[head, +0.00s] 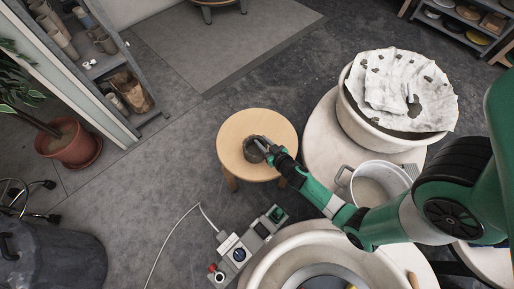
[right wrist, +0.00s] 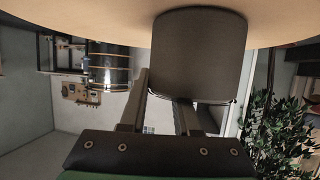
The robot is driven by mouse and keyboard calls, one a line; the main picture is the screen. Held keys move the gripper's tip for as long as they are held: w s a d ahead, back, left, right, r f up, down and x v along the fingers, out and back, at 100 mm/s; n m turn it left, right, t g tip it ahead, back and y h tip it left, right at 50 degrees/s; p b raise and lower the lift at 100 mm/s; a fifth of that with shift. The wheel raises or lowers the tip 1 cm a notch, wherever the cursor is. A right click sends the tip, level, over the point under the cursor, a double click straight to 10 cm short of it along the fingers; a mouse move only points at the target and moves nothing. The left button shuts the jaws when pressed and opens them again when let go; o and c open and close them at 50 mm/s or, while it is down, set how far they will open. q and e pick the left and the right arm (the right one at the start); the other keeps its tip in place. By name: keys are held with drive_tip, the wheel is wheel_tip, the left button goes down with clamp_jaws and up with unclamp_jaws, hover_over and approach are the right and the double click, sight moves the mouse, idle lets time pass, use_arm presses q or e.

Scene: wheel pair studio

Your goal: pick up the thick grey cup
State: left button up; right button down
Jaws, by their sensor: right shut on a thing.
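The thick grey cup (head: 251,152) is at the middle of the round wooden stool (head: 236,124), partly covered by my right gripper (head: 265,146). In the right wrist view the dark grey cup (right wrist: 200,50) fills the upper middle, against the pale wood of the stool top (right wrist: 90,22). The fingers of my right gripper (right wrist: 165,88) reach up to it and are shut on its wall. Whether the cup rests on the stool or is just clear of it, I cannot tell. My left gripper is not in view.
A large tub (head: 350,113) with a draped cloth stands right of the stool. A white bucket (head: 372,188) and a big round basin (head: 262,268) are nearer. A control box (head: 238,254) and a cable (head: 172,232) lie below. The floor left of the stool is clear.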

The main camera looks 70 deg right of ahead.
wheel_tip(320, 180, up, 4)
drive_tip(key=p, duration=0.3)
drive_tip(key=shift+r+p, duration=0.1)
drive_tip(key=shift+p, duration=0.3)
drive_tip(key=w+r+b+v, duration=0.1)
drive_tip(key=r+v, duration=0.2)
drive_tip(key=v, duration=1.3)
drive_tip(key=shift+w+a+b, duration=0.15)
drive_tip(key=shift+a+b, duration=0.05)
drive_tip(key=shift+b, duration=0.2)
